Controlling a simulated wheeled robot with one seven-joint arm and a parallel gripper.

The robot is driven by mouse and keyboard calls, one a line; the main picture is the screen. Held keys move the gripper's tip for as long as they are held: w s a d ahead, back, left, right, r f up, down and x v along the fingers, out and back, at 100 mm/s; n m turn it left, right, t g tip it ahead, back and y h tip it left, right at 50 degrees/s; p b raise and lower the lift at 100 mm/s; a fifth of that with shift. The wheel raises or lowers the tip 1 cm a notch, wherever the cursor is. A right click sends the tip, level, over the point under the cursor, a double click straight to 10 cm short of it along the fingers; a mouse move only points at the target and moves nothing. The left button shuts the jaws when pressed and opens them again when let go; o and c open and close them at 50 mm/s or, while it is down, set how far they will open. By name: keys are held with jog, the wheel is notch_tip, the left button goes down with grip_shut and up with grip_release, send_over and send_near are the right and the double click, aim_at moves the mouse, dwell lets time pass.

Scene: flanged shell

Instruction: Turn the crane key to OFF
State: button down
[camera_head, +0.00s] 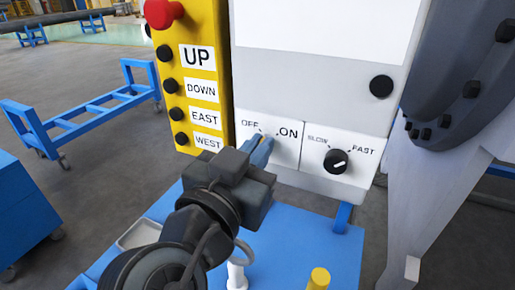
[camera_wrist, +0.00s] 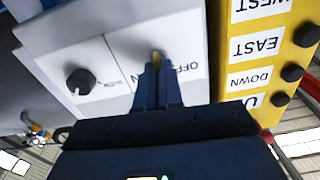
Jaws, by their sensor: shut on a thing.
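The crane key shows in the wrist view as a small yellowish piece (camera_wrist: 157,59) between my fingertips, mostly hidden by them. It sits in the white switch panel (camera_head: 286,154) between the OFF and ON labels. My gripper (camera_head: 260,146) reaches up to this panel from below, with its blue fingers closed on the key. The fingers also show in the wrist view (camera_wrist: 157,75), where the panel appears upside down. In the head view the fingers cover nearly all of the key, so its exact angle cannot be told.
Right of the key is a black SLOW/FAST knob (camera_head: 336,161). Left is a yellow panel (camera_head: 206,64) with several black buttons and a red stop button (camera_head: 163,12). A blue table (camera_head: 300,235) with a yellow-topped peg (camera_head: 319,278) lies below. A large grey flanged part (camera_head: 455,75) stands at right.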

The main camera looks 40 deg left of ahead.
jog(key=shift+a+f+n+p, duration=0.15)
jog(key=shift+n+p, duration=0.8)
jog(key=shift+n, duration=1.45)
jog(key=shift+a+r+n+p, duration=0.1)
jog(key=shift+n+p, duration=0.85)
jog(key=shift+n, duration=1.45)
jog(key=shift+f, duration=0.1)
jog(key=c, duration=1.3)
grip_release()
jog(key=shift+s, duration=0.15)
jog(key=shift+b+v, duration=0.85)
jog(key=shift+v, duration=2.95)
